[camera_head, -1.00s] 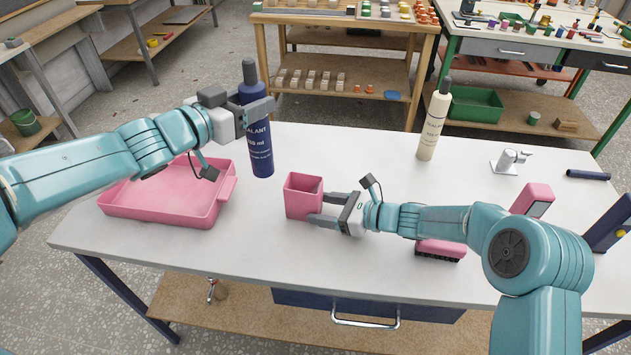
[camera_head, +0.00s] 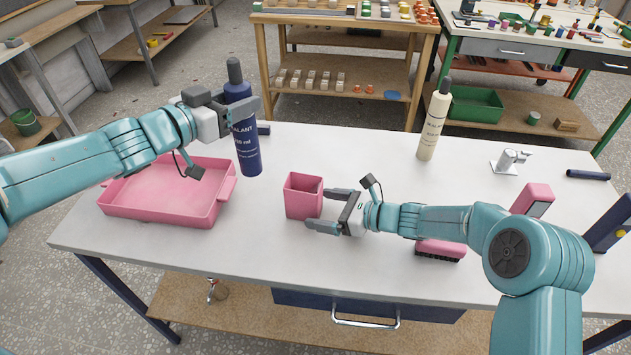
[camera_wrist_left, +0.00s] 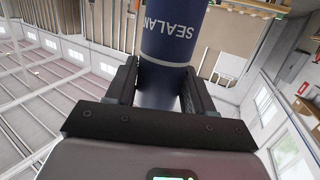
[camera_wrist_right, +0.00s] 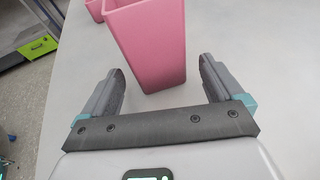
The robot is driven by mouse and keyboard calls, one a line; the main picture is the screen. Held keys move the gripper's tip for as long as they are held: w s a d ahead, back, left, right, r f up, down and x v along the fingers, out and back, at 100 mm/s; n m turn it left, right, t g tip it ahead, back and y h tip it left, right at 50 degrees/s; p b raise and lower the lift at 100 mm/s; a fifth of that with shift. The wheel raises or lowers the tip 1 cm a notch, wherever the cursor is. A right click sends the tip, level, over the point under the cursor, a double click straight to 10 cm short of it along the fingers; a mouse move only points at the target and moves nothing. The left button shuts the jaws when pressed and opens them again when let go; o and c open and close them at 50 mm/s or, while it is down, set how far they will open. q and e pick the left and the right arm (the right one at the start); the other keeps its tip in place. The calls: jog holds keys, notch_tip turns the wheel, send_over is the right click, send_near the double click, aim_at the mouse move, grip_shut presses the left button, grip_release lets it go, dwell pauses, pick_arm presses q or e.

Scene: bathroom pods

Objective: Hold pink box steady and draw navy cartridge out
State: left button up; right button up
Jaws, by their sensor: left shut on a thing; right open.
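The pink box (camera_head: 303,198) stands upright and open-topped on the white table. The navy cartridge (camera_head: 247,140), marked SEALANT, is outside the box, to its left, and roughly upright. My left gripper (camera_head: 242,106) is shut on its upper part; the cartridge also shows between the fingers in the left wrist view (camera_wrist_left: 172,40). I cannot tell whether its lower end touches the table. My right gripper (camera_head: 331,210) is open at the right side of the pink box, which shows ahead of the spread fingers in the right wrist view (camera_wrist_right: 148,45).
A pink tray (camera_head: 160,212) lies at the left of the table. A cream cartridge (camera_head: 434,125) stands at the back right. A pink brush (camera_head: 440,249) lies near my right arm. A small grey fixture (camera_head: 509,160) is further right. The table's middle back is clear.

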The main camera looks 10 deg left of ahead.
aim_at(230, 76)
jog(key=v, duration=1.1)
jog(key=shift+d+r, duration=0.1)
jog(key=shift+d, duration=0.05)
pick_arm(q)
jog(key=shift+r, duration=0.15)
pick_arm(e)
jog(key=shift+s+d+r, duration=0.15)
jog(key=shift+d, duration=0.05)
pick_arm(q)
notch_tip(230, 76, up, 5)
jog(key=p, duration=0.6)
pick_arm(e)
notch_tip(230, 76, up, 6)
jog(key=shift+f, duration=0.15)
